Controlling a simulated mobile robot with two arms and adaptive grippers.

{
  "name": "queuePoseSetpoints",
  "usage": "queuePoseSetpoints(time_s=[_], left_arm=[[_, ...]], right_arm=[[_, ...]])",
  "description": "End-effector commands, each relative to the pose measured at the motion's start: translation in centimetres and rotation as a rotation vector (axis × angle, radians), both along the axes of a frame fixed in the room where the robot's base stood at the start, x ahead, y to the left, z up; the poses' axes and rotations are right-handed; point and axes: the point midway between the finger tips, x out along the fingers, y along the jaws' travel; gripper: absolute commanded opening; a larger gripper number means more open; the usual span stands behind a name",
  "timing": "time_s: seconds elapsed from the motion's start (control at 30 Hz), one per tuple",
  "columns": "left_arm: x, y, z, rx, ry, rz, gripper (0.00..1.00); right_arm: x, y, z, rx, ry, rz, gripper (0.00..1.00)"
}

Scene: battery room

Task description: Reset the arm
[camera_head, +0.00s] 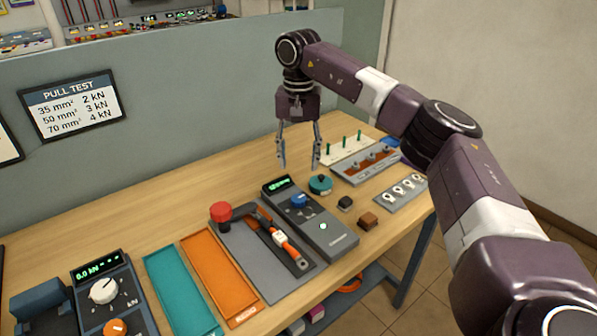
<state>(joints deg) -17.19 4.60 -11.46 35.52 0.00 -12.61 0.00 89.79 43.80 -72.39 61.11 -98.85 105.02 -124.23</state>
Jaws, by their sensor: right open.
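My right arm (450,125) reaches in from the right and bends down over the far part of the workbench. Its gripper (299,165) points down with its two fingers apart and nothing between them. It hangs above the bench, behind a grey meter (328,232) with a blue knob and a lit green display. A teal round piece (320,184) lies on the bench just below and to the right of the fingers. My left gripper does not show.
An orange tray (212,268) and a teal tray (172,285) lie left of a grey mat (247,262) with an orange-and-black tool (283,243). A pull tester (105,292) stands front left. A grey panel (180,115) bounds the back. The bench behind the trays is clear.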

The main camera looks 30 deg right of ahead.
Motion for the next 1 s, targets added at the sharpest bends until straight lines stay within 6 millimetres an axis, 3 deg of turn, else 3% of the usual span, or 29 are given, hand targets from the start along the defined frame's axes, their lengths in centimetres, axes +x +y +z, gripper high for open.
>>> queuePoseSetpoints(time_s=[0.63,1.0], left_arm=[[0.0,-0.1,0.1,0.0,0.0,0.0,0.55],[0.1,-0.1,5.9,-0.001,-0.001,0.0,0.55]], right_arm=[[0.0,0.0,0.6,0.0,0.0,0.0,0.47],[0.0,0.0,6.4,0.0,0.0,0.0,0.47]])
